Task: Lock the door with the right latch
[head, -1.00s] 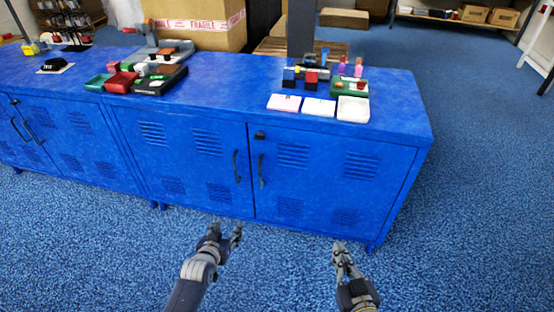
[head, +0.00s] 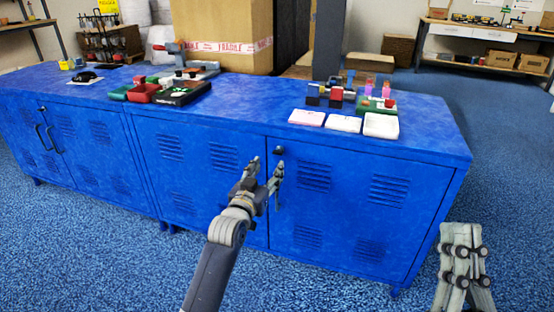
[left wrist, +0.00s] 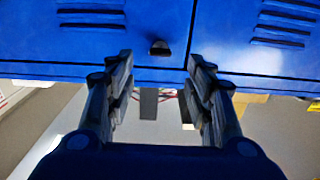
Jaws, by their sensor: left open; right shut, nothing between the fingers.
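The right door (head: 345,215) of the near blue cabinet looks shut beside the left door (head: 190,190). A small dark latch (head: 279,150) sits at the right door's upper left corner, by the seam; it also shows in the left wrist view (left wrist: 160,47), which looks upside down. My left gripper (head: 267,167) is open in front of the doors, just below and left of the latch in the head view. In the left wrist view the latch appears between and beyond the fingers, apart from them. My left gripper largely hides the door handles. My right gripper (head: 461,230) is shut and empty at the lower right.
The cabinet top (head: 250,110) carries white trays (head: 343,123), small coloured blocks, a red bin (head: 142,93) and a black tray (head: 184,94). A big carton (head: 222,30) stands behind. Blue carpet lies open in front and right.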

